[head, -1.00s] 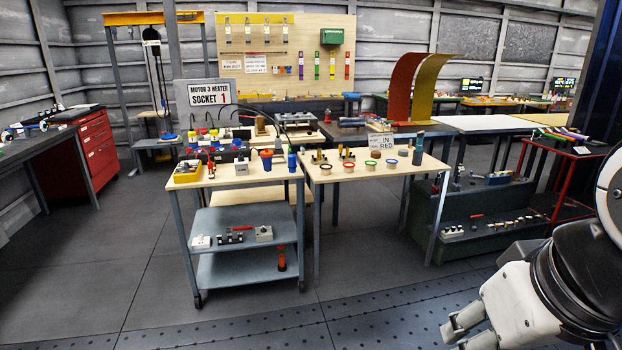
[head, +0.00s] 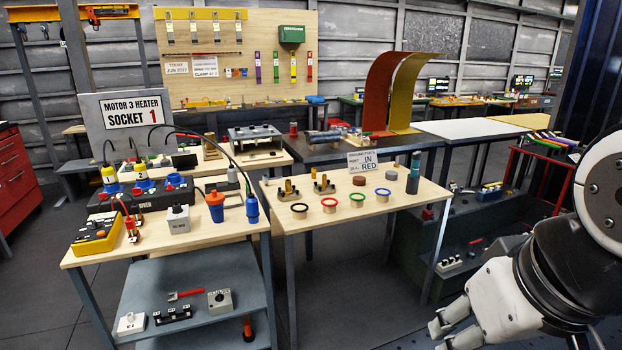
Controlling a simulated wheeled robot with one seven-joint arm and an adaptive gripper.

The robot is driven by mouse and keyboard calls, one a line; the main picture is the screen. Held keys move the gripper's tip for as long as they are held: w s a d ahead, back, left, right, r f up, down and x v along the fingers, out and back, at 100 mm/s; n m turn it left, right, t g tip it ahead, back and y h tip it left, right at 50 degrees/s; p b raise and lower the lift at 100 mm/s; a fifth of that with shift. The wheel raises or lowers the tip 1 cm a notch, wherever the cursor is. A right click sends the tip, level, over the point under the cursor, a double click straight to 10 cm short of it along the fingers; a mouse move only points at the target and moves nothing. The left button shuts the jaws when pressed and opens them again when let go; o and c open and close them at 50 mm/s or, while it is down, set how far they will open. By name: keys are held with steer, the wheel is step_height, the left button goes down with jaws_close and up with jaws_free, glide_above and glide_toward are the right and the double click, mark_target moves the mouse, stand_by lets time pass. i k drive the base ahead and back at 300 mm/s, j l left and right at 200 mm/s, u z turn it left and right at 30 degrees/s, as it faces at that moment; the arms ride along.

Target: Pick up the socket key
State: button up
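I cannot tell for sure which item is the socket key. A red-handled tool (head: 186,295) lies on the lower shelf of the left bench, behind a dark block with several posts (head: 173,314). Another red-ended tool (head: 248,328) shows lower down, near the shelf's right leg. My gripper (head: 444,326) is at the lower right, in front of and right of the benches, well apart from these tools. Its fingers look parted and nothing shows between them.
The middle table (head: 330,222) holds several coloured rings and an "IN RED" sign (head: 363,161). Floor shows between the benches.

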mark_target(472, 255)
steer(key=i+l+z, duration=0.25)
steer(key=i+z, duration=0.15)
steer(key=i, duration=0.2)
steer(key=i+z, duration=0.45)
steer(key=i, duration=0.2)
steer(key=i+j+z, duration=0.15)
steer(key=i+z, duration=0.25)
steer(key=i, duration=0.2)
steer(key=i+l+u, duration=0.3)
steer(key=i+l, duration=0.35)
steer(key=i, duration=0.25)
steer(key=i+l+u, duration=0.3)
steer(key=i+l, duration=0.5)
steer(key=l, duration=0.1)
